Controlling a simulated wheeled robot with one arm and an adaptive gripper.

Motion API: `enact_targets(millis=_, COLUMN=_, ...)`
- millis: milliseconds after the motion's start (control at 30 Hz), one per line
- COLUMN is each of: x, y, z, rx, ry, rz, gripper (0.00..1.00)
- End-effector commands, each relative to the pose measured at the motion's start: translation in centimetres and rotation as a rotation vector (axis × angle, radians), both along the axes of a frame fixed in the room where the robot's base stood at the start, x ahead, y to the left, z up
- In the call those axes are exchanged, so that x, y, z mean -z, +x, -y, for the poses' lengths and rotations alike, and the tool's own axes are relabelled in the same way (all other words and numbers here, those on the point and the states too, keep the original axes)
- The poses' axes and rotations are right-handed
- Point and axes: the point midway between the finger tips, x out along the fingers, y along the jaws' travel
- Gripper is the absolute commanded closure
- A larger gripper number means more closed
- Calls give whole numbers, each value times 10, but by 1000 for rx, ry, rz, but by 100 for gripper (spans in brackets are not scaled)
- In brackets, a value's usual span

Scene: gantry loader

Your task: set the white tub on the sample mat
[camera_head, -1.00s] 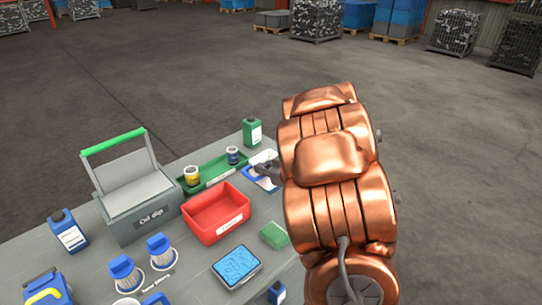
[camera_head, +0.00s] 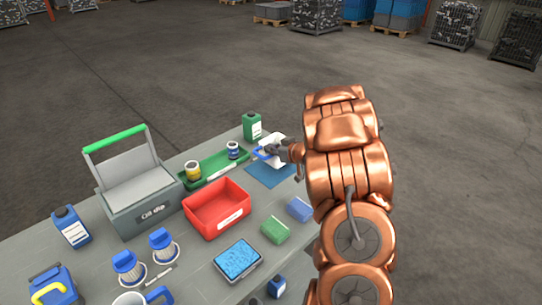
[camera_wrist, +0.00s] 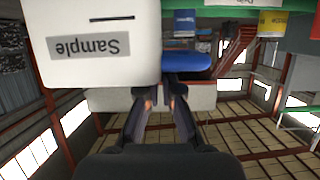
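The white tub (camera_head: 272,143) with a blue handle shows at the back right of the table, partly hidden by my gripper. In the wrist view the tub (camera_wrist: 95,68) is large and close, its "Sample" label upside down in the picture. My gripper (camera_head: 284,152) is at its blue handle (camera_wrist: 186,64), and the fingers (camera_wrist: 163,92) look closed on it. The blue sample mat (camera_head: 271,176) lies flat on the table. The tub appears beyond the mat's back edge in the head view; its height above the table is hard to tell.
A green tray (camera_head: 215,168) with a yellow jar (camera_head: 192,170) and a blue jar (camera_head: 233,150) lies left of the mat. A green bottle (camera_head: 252,127) stands behind. A red bin (camera_head: 216,211), green block (camera_head: 275,231) and blue block (camera_head: 299,209) are nearer.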

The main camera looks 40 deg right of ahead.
Motion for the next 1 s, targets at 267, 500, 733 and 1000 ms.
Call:
enact_targets(millis=267, x=29, y=-1, z=-1, rx=-1, ry=3, rz=-2, gripper=100)
enact_targets(millis=500, x=29, y=0, z=0, rx=-1, ry=1, rz=-1, gripper=100)
enact_targets(millis=733, x=31, y=0, z=-1, rx=-1, ry=0, rz=-1, gripper=86)
enact_targets(millis=1000, x=31, y=0, z=-1, rx=-1, ry=1, rz=-1, gripper=69)
